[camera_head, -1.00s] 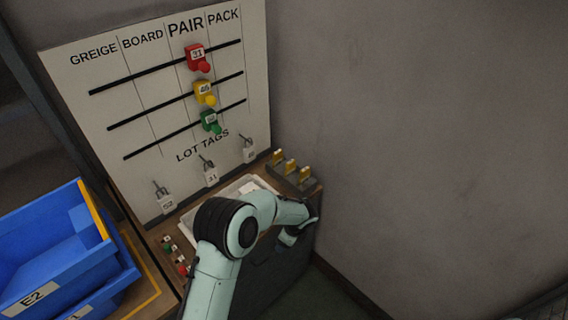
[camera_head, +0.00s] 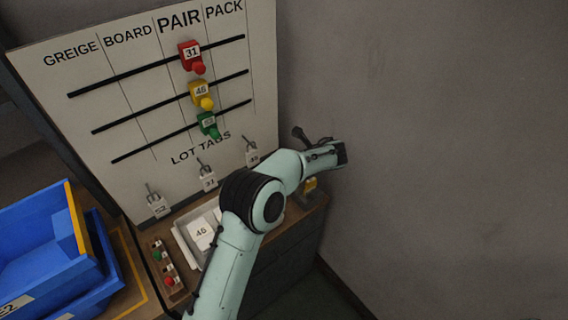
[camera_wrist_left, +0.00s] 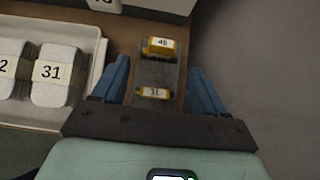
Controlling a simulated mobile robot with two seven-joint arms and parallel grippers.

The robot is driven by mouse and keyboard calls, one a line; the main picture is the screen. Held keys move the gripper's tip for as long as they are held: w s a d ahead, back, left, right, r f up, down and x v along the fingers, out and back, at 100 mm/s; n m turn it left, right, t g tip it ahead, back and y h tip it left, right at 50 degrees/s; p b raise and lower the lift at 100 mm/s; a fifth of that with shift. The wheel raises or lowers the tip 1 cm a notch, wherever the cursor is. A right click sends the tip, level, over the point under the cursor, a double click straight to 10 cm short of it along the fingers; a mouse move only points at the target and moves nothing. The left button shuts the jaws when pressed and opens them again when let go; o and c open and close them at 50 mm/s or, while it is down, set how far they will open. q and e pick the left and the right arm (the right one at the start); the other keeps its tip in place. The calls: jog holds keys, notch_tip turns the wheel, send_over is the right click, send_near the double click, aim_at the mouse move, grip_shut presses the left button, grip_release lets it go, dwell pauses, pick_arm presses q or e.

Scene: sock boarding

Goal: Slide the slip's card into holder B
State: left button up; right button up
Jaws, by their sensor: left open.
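My left gripper (camera_head: 312,146) is above the right end of the bench in the head view. In the left wrist view its blue fingers (camera_wrist_left: 160,72) are spread with nothing between the tips. Below them is a dark rack (camera_wrist_left: 158,73) with a yellow piece labelled 46 (camera_wrist_left: 160,46) and another labelled 31 (camera_wrist_left: 154,93). A yellow piece (camera_head: 309,184) also shows under the hand in the head view. I cannot make out a separate slip or card, nor a mark B on any holder. My right gripper is not in view.
A white tray (camera_wrist_left: 98,46) holds white bundles, one labelled 31 (camera_wrist_left: 52,76). Behind stands a board (camera_head: 130,90) with red, yellow and green sliders and hooks with tags. Blue crates (camera_head: 45,240) stand left. A grey wall (camera_head: 430,140) is right.

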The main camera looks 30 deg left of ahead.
pick_arm(q)
jog(key=shift+x, duration=3.7)
jog(key=shift+d, duration=0.2)
jog(key=c, duration=0.8)
